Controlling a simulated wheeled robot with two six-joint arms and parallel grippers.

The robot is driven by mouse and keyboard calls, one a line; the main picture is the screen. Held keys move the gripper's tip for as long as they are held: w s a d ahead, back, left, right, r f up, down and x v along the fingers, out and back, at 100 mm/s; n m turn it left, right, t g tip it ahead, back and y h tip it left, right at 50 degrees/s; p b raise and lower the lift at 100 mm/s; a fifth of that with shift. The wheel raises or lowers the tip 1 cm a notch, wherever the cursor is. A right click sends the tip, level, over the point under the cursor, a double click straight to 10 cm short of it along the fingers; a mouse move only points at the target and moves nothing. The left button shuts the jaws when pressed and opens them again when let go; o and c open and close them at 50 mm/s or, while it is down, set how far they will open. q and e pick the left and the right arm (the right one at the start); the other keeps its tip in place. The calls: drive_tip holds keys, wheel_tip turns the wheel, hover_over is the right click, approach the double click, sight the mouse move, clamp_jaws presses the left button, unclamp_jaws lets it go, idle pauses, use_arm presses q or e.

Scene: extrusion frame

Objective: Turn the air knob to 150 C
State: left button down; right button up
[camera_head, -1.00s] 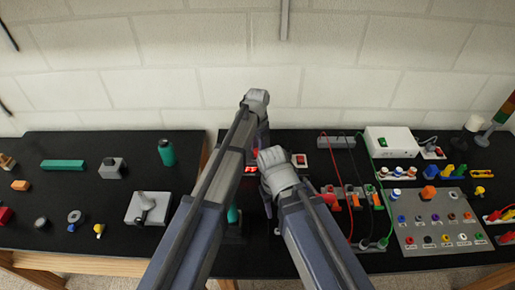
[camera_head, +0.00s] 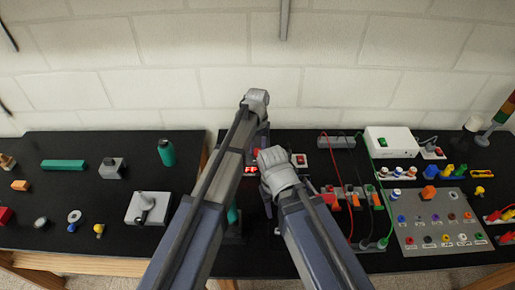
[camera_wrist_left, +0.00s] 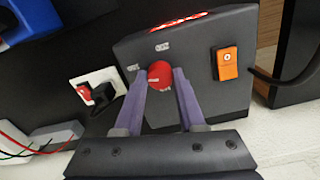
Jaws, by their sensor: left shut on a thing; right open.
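The air knob (camera_wrist_left: 161,77) is red and round. It sits on the face of a dark grey box unit (camera_wrist_left: 202,55) in the left wrist view. My left gripper (camera_wrist_left: 160,84) is shut on the knob, with one purple finger on each side of it. Small pale labels are on the face around the knob, too small to read. A red lit display (camera_wrist_left: 180,21) is at the unit's edge, partly cut off. In the head view the left arm hides most of the unit. My right gripper (camera_head: 275,172) is lower and to the right, its fingers mostly hidden.
An orange switch (camera_wrist_left: 227,63) is on the same face, right of the knob. A white socket with a black plug (camera_wrist_left: 98,92) lies beside the unit. In the head view, red and green cables, a grey connector panel (camera_head: 440,222) and a white box (camera_head: 392,139) are at the right.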

sight(258, 150)
idle(0.5)
use_arm(q)
drive_tip(key=c, duration=0.5)
unclamp_jaws()
drive_tip(key=shift+r, duration=0.15)
wheel_tip(258, 150, up, 8)
drive_tip(key=p, duration=0.8)
drive_tip(key=shift+f, duration=0.2)
drive_tip(key=shift+f, duration=0.1)
